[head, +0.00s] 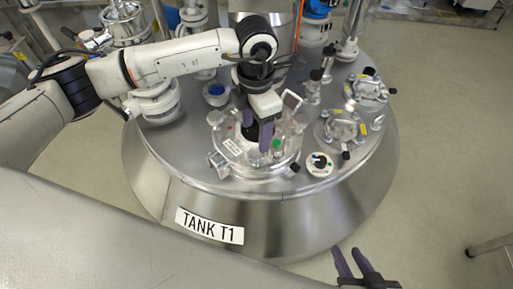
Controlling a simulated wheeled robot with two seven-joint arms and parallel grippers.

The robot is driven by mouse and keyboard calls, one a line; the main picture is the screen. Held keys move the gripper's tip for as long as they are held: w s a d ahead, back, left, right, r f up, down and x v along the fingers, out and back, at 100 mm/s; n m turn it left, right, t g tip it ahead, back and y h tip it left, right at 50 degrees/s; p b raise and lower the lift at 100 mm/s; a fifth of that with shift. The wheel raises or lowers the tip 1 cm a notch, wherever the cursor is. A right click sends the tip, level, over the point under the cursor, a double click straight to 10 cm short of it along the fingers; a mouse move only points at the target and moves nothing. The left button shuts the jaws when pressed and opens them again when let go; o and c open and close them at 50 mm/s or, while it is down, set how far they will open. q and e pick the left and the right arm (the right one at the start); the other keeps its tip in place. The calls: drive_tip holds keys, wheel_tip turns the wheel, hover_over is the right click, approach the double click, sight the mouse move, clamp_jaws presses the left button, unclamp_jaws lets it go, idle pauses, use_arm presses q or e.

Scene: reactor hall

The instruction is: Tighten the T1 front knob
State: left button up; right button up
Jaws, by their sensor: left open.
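Tank T1 (152,190) is a wide, round steel vessel with a black-on-white "TANK T1" label (209,225) on its front. A round hatch with a clear lid (232,160) sits at the front of its top, with clamps and knobs around its rim. I cannot tell which of these is the front knob. My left gripper (265,149) is open and points down over the hatch, hiding part of its middle. Whether it touches anything is unclear. My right gripper (347,262) is low, in front of the tank and away from the hatch, with its fingers apart and empty.
A white disc with a black knob (319,162) lies right of the hatch. Smaller round ports (341,127) and upright fittings crowd the top's right and back. A blue-capped fitting (215,91) stands behind the hatch.

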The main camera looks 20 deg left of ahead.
sight(256, 153)
use_arm(q)
wheel_tip(256, 153, down, 8)
drive_tip(key=shift+d+f+b, duration=0.1)
drive_tip(key=shift+f+b, duration=0.05)
drive_tip(key=shift+b, duration=0.45)
drive_tip(key=c, duration=1)
